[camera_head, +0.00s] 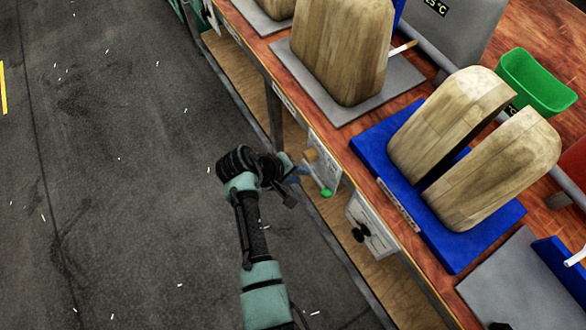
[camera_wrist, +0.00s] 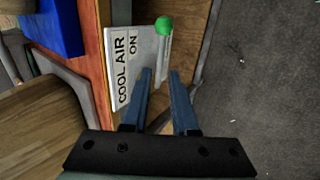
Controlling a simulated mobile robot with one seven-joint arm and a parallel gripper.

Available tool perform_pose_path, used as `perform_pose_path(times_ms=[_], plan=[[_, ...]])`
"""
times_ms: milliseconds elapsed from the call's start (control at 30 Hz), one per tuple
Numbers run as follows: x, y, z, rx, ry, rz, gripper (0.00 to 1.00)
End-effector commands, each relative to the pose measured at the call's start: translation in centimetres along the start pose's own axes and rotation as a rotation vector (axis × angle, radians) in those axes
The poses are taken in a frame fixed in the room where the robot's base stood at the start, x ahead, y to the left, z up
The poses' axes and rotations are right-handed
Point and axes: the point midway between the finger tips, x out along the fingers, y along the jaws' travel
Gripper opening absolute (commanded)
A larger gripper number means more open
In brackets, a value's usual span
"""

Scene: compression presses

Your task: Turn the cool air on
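A pale control panel (camera_wrist: 151,51) labelled "COOL AIR ON" is fixed to the front side of the bench. It also shows in the head view (camera_head: 325,168). A round green knob (camera_wrist: 163,25) is at one end of the panel and shows in the head view (camera_head: 326,192). My gripper (camera_wrist: 160,71) is open and empty, its two blue fingers pointing at the panel, with a gap between them. In the wrist view the fingertips appear below the green knob and apart from it. In the head view my gripper (camera_head: 299,173) is beside the panel, partly hidden by my wrist.
Another panel with a black knob (camera_head: 360,233) is further along the bench front. The bench top (camera_head: 412,225) carries wooden press blocks (camera_head: 495,160) on a blue plate (camera_head: 455,252) and a green bin (camera_head: 537,82).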

Motion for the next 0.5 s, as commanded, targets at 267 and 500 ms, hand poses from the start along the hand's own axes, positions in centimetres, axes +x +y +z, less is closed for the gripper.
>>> perform_pose_path(times_ms=[267, 500], plan=[[-2.8, 0.0, 0.0, 0.0, 0.0, 0.0, 0.27], [-2.9, 0.0, 0.0, 0.0, -0.001, 0.0, 0.27]])
